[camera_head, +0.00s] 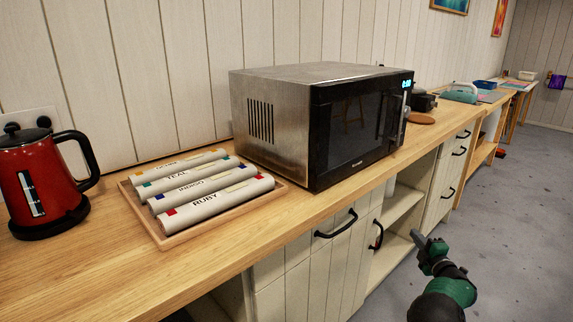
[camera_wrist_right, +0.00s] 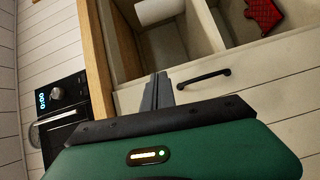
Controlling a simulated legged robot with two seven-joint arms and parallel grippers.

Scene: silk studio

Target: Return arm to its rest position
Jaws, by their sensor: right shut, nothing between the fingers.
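My right gripper (camera_head: 420,240) is at the lower right in the head view, out in front of the cabinets and below the counter top. It is shut and empty. In the right wrist view its closed fingers (camera_wrist_right: 158,92) point toward the cabinet front, near a black drawer handle (camera_wrist_right: 203,79). No object is between the fingers. My left gripper is not in view.
The wooden counter (camera_head: 120,275) carries a red kettle (camera_head: 40,180), a wooden tray (camera_head: 165,243) with several labelled rolls, and a microwave (camera_head: 320,120). Black handles (camera_head: 337,225) stick out from the cabinet front. Open shelves (camera_head: 400,210) sit below. The grey floor (camera_head: 520,220) at right is clear.

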